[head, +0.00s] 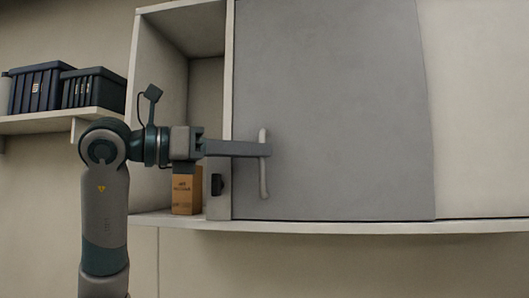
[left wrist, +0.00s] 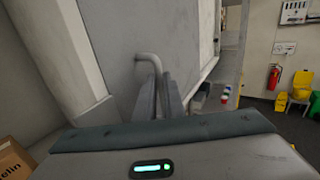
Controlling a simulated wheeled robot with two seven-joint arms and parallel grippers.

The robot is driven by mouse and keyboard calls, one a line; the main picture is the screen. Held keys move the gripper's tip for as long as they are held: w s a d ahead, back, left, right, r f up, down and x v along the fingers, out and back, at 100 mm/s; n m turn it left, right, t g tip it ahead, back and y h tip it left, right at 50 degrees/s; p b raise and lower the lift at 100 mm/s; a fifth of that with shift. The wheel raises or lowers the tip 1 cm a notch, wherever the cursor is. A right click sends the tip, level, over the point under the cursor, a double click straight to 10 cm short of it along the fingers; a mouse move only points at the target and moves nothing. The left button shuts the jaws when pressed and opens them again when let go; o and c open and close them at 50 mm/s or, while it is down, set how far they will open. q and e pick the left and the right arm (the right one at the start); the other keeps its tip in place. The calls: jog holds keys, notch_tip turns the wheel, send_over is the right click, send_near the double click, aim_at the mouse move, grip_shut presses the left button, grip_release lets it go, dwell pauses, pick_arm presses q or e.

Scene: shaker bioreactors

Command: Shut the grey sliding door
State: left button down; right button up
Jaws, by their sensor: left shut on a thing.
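The grey sliding door (head: 335,100) covers the middle of the wall cabinet in the head view. Its upright handle (head: 264,180) stands near the door's left edge. To the left of the door the cabinet compartment is open. My left gripper (head: 262,149) reaches in from the left and is shut on the handle at about its middle. In the left wrist view the bent end of the handle (left wrist: 150,60) shows between the fingers (left wrist: 158,95), with the door (left wrist: 120,35) behind it. My right gripper is not in view.
A brown box (head: 186,193) stands in the open compartment below my left wrist. The cabinet's bottom ledge (head: 350,227) runs under the door. Dark bins (head: 38,88) sit on a shelf at the left. A fire extinguisher (left wrist: 273,77) hangs on the far wall.

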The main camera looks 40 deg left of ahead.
pick_arm(q)
jog(key=c, duration=1.9)
grip_release()
jog(key=shift+s+a, duration=0.1)
jog(key=shift+a, duration=0.05)
jog(key=shift+o, duration=0.2)
jog(key=shift+a, duration=0.1)
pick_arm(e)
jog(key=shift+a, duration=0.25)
pick_arm(q)
jog(key=shift+s, duration=0.15)
